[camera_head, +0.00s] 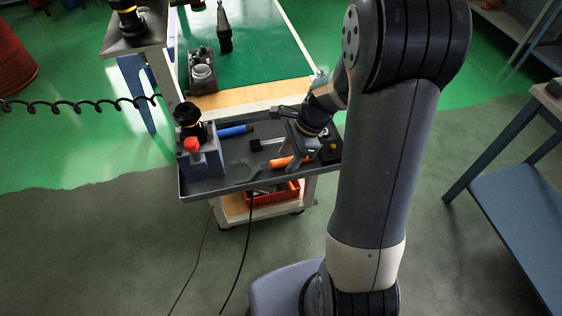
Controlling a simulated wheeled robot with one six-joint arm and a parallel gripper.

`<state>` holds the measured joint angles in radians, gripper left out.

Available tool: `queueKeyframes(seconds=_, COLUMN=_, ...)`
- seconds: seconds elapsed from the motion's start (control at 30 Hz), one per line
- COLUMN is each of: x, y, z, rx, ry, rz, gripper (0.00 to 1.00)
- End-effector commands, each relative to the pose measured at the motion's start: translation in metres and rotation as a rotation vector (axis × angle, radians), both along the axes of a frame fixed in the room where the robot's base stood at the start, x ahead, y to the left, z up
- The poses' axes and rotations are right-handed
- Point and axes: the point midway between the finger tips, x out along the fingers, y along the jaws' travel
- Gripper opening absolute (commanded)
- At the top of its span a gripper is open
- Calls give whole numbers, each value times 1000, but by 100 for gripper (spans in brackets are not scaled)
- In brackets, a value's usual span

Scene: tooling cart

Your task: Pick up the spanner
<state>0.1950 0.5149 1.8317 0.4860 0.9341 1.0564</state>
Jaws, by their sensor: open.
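The tool tray (205,191) is a dark grey shallow tray on top of the cart. A dark, flat, angular shape (240,168) lies near its front middle; it may be the spanner, but its dark colour blends with the tray and I cannot be sure. My gripper (303,150) is open over the right part of the tray, to the right of this dark shape and apart from it. Its fingertips are hard to make out, and it hides part of the tray. An orange handle (286,162) lies just left of and below my gripper.
A grey box with a red knob (191,145) stands at the tray's left end. A blue handle (235,131) and a black-ended metal rod (266,144) lie towards the back. A red bin (272,194) sits below. A green-topped bench (262,50) stands behind.

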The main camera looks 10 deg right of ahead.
Motion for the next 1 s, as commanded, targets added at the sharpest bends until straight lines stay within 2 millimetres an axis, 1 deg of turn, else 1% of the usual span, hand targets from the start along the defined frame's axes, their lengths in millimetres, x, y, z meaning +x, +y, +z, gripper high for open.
queueKeyframes(seconds=0.63, x=0, y=0, z=-4, rx=0, ry=1, rz=0, gripper=47)
queueKeyframes(seconds=1.0, x=0, y=0, z=-4, rx=0, ry=1, rz=0, gripper=17)
